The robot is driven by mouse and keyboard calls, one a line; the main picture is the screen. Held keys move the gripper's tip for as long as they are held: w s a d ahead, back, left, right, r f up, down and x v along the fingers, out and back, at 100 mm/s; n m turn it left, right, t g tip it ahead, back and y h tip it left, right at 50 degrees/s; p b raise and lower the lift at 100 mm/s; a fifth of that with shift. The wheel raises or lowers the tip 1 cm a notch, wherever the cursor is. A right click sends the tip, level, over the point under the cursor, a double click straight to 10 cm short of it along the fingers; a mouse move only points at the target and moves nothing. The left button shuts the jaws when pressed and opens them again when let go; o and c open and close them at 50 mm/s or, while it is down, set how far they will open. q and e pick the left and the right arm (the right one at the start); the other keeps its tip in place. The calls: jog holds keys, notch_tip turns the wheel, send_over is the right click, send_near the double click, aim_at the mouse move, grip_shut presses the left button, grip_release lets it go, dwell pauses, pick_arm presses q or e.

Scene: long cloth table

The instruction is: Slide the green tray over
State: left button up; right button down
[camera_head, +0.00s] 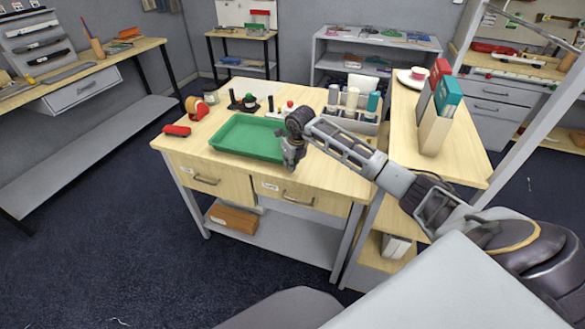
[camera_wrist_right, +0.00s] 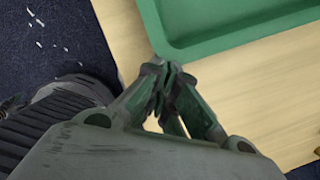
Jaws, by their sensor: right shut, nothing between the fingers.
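The green tray (camera_head: 243,143) lies flat and empty on the wooden table (camera_head: 190,152), near its front edge in the head view. My right gripper (camera_head: 291,168) is shut and empty, pointing down at the tray's right end. In the right wrist view the shut fingertips (camera_wrist_right: 167,70) are close to the rim of the tray (camera_wrist_right: 200,42). I cannot tell whether they touch it. The tray's right end is partly hidden behind the gripper in the head view. My left gripper is not in view.
A red object (camera_head: 177,130) and an orange tape dispenser (camera_head: 196,107) lie left of the tray. Behind it stand a black stand (camera_head: 243,103) and a grey caddy of bottles (camera_head: 352,118). A box of folders (camera_head: 436,125) stands on the right-hand table. Bare tabletop shows left of the tray.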

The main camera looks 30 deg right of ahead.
aim_at(273, 154)
jog(key=shift+w+a+b, duration=0.1)
jog(key=shift+w+b, duration=0.3)
jog(key=shift+w, duration=0.5)
jog(key=shift+w+a+b, duration=0.1)
jog(key=shift+w+b, duration=0.2)
jog(key=shift+w, duration=0.25)
jog(key=shift+w+a+b, duration=0.15)
jog(key=shift+w+b, duration=0.4)
jog(key=shift+w, duration=1.15)
jog(key=shift+w+a+b, duration=0.15)
jog(key=shift+w+b, duration=0.5)
jog(key=shift+w, duration=0.25)
jog(key=shift+w+a+b, duration=0.15)
jog(key=shift+w+b, duration=0.15)
jog(key=shift+w, duration=1.5)
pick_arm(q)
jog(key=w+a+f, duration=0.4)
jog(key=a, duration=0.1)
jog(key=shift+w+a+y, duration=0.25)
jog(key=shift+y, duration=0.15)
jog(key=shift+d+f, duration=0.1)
